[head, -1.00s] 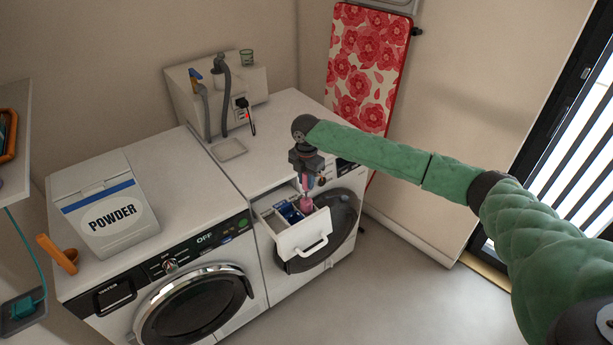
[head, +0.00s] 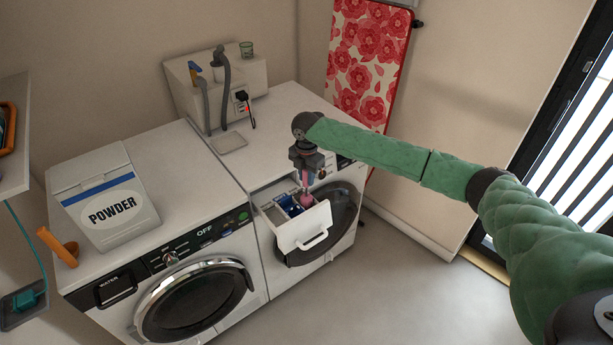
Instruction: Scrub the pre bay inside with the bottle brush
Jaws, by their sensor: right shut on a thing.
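The detergent drawer (head: 303,231) of the right-hand washer is pulled out. It has compartments inside, with a blue part (head: 292,208) in the middle. My right gripper (head: 305,172) points down above the back right part of the drawer and is shut on the bottle brush (head: 305,197). The brush has a pink head pointing down, at or in the right side of the drawer. I cannot tell how deep it sits or which compartment it touches. My left gripper is not in view.
Hoses (head: 229,88) and a plug (head: 243,98) are at the wall behind. A floral ironing board (head: 365,65) leans behind my right arm. The floor in front is clear.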

